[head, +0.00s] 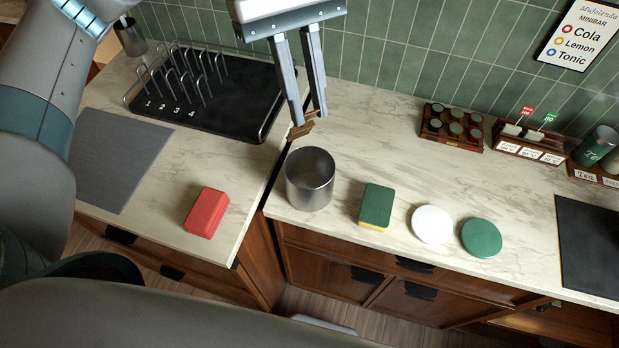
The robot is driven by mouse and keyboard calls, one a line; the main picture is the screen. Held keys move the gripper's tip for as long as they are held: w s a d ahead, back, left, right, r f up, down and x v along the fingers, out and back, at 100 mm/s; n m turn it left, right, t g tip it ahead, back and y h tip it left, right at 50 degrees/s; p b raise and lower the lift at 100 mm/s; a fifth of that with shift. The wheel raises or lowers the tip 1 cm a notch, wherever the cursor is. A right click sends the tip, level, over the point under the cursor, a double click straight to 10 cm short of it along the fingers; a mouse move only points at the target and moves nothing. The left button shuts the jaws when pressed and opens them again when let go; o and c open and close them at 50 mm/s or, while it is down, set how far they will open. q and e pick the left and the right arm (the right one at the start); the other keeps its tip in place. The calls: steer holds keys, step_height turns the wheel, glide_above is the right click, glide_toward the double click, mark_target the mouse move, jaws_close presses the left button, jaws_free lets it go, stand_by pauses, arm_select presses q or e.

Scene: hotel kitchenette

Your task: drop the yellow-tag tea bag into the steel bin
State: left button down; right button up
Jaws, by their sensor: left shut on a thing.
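The steel bin (309,191) is an open cylinder standing upright near the front edge of the counter, left of the sponge. My left gripper (304,127) comes down from the top, its fingertips just above and behind the bin's rim in the picture. It is shut on a small brownish thing, taken to be the tea bag (299,131); no yellow tag can be made out on it. The bin's floor is mostly hidden in shade. My right gripper is not in view.
A green sponge (376,204), a white disc (432,224) and a green disc (481,237) lie right of the bin. A red block (206,211) and a black rack tray (220,110) are left. A tea holder (530,143) with red and green tags stands at the back right.

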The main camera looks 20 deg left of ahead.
arm_select(q)
steer(key=shift+w+f, duration=0.2)
steer(key=shift+f, duration=0.3)
step_height(320, 180, down, 2)
steer(key=shift+s+f+b, duration=0.1)
steer(key=shift+s+b, duration=0.05)
steer(key=shift+b, duration=0.45)
steer(key=shift+f+b, duration=0.45)
steer(key=shift+f, duration=1)
steer(key=c, duration=1.5)
jaws_free()
steer(key=shift+c, duration=0.2)
steer(key=shift+r, duration=0.1)
